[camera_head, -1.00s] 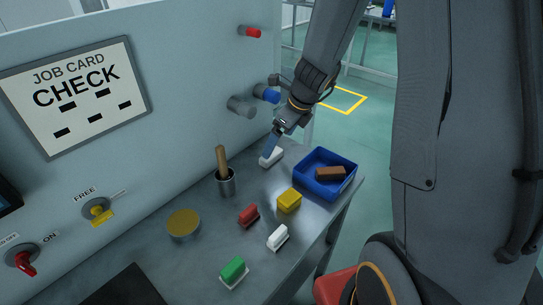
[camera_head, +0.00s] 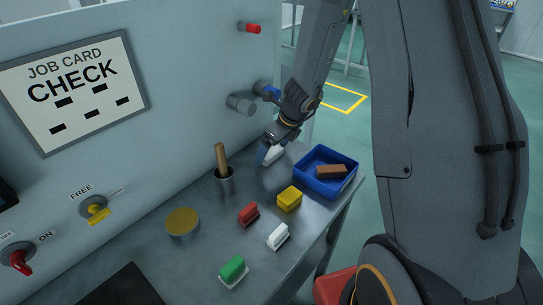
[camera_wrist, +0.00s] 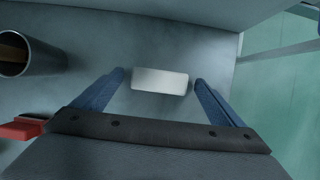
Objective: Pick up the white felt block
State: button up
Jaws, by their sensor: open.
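A plain white block (camera_head: 274,155) lies on the grey bench near the wall panel, left of the blue tray. In the wrist view the white block (camera_wrist: 160,79) sits between my gripper's two blue fingers, with a gap on each side. My gripper (camera_head: 267,152) is open and low over this block; its fingers partly hide it in the head view. A second white block (camera_head: 278,236), with a lighter base, lies at the bench's front edge. I cannot tell from the pictures which is felt.
A blue tray (camera_head: 351,184) holding a brown block (camera_head: 331,171) stands right of my gripper. A metal cup with a wooden handle (camera_head: 224,181) stands to the left. Red (camera_head: 248,214), yellow (camera_head: 289,199) and green (camera_head: 233,270) blocks lie in front. The panel (camera_head: 190,90) rises behind.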

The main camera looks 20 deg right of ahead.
jog(key=c, duration=1.1)
jog(key=shift+c, duration=0.2)
jog(key=shift+r, duration=0.15)
